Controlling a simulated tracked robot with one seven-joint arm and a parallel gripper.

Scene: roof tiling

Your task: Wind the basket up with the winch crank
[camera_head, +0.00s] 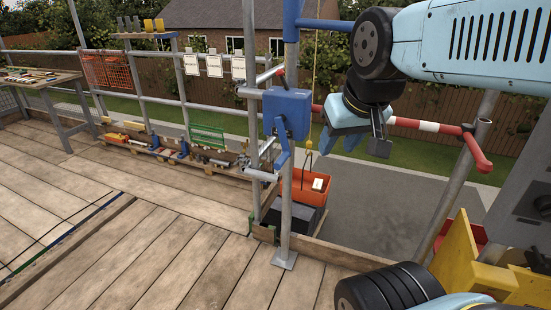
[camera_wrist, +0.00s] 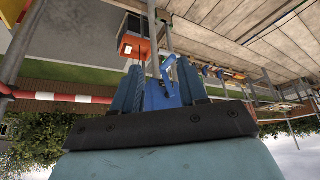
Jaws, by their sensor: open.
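The blue winch (camera_head: 290,112) is mounted on an upright scaffold pole. Its blue crank (camera_head: 282,152) hangs down at the front, with a light grip at its lower end. The orange basket (camera_head: 305,186) hangs from a yellow rope just beyond the pole, low at the deck opening, with a pale item in it. My gripper (camera_head: 339,146) is open and empty, right of the winch and apart from the crank. In the wrist view, which is upside down, the winch (camera_wrist: 158,96), crank (camera_wrist: 170,66) and basket (camera_wrist: 133,46) show between and beyond the fingers (camera_wrist: 160,66).
A red-and-white guard rail (camera_head: 425,126) runs behind my gripper. A dark box (camera_head: 289,214) is below the basket. Tiles and tools (camera_head: 150,142) line the deck edge at left, and a workbench (camera_head: 38,78) stands farther back. The plank deck (camera_head: 150,255) is mostly clear.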

